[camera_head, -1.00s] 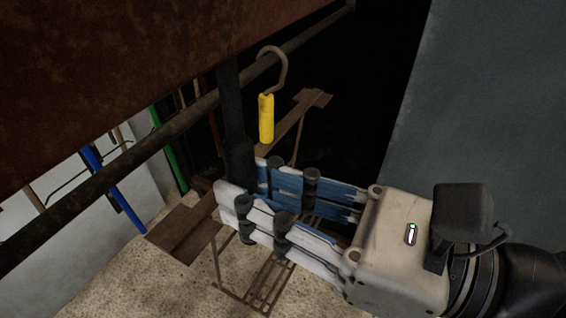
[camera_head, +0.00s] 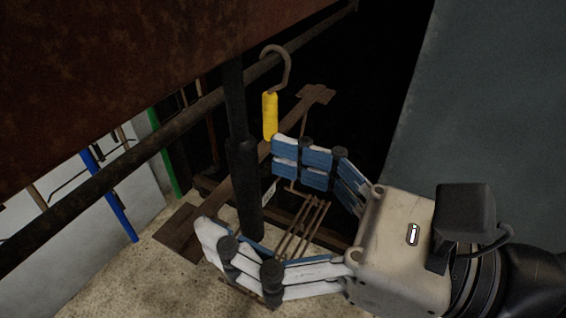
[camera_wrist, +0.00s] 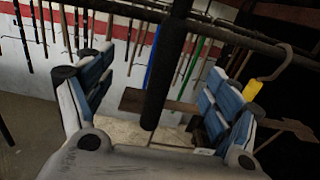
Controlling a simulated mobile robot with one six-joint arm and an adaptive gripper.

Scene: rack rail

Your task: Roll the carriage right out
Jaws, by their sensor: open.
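A black upright bar with a thicker grip (camera_head: 243,180) hangs below the long dark rail (camera_head: 180,122). It also shows in the wrist view (camera_wrist: 164,75). Which part is the carriage I cannot tell; the bar's upper end is hidden behind the rusty panel in the head view. My gripper (camera_head: 243,192) is open, with its blue-and-white fingers spread on either side of the grip. In the wrist view (camera_wrist: 160,95) the grip stands between the fingers, with gaps on both sides.
A hook with a yellow handle (camera_head: 270,117) hangs on the rail just beyond the bar. A rusty panel (camera_head: 110,70) fills the upper left. A grey-green surface (camera_head: 490,100) stands at the right. Brown boards and a rack (camera_head: 300,228) lie below. Blue (camera_head: 108,195) and green poles lean at the wall.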

